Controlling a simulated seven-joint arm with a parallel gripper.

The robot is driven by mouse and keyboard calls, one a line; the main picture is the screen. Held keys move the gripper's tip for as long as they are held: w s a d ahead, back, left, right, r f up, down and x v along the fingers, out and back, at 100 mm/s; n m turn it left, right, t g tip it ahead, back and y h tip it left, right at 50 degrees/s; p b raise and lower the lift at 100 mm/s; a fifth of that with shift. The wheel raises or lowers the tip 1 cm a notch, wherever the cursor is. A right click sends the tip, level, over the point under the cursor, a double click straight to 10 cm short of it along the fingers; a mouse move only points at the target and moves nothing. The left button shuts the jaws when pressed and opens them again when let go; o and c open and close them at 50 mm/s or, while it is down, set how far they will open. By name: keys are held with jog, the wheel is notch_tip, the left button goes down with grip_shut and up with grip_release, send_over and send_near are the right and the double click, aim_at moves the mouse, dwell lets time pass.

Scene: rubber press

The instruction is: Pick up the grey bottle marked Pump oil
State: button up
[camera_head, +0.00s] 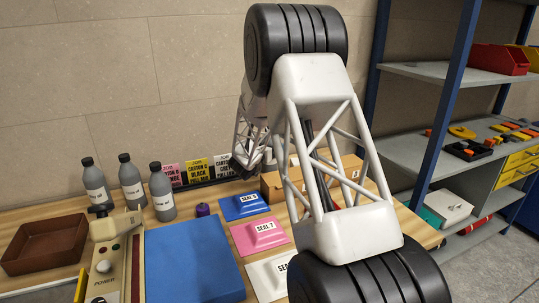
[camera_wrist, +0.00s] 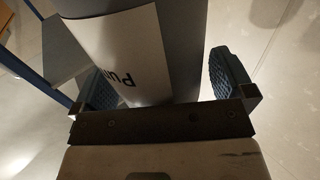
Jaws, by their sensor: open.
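In the wrist view a grey bottle (camera_wrist: 180,45) stands close in front of my gripper (camera_wrist: 165,83). My gripper is open, with one blue ridged pad on each side of the bottle. A gap shows between the bottle and the right pad. The label edge partly covers the left pad, so contact there is unclear. In the head view my arm reaches to the back of the bench, and its links hide most of the gripper and the bottle.
Several grey bottles (camera_head: 132,182) stand at the left of the bench. A brown tray (camera_head: 45,248), a press (camera_head: 108,255), a blue mat (camera_head: 190,265) and seal packs (camera_head: 260,236) lie nearer. Carton signs (camera_head: 195,170) stand behind. A blue-framed shelf (camera_head: 450,75) is at the right.

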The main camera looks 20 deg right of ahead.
jog(key=c, duration=1.4)
jog(key=shift+r, duration=0.15)
jog(key=shift+r, duration=4.9)
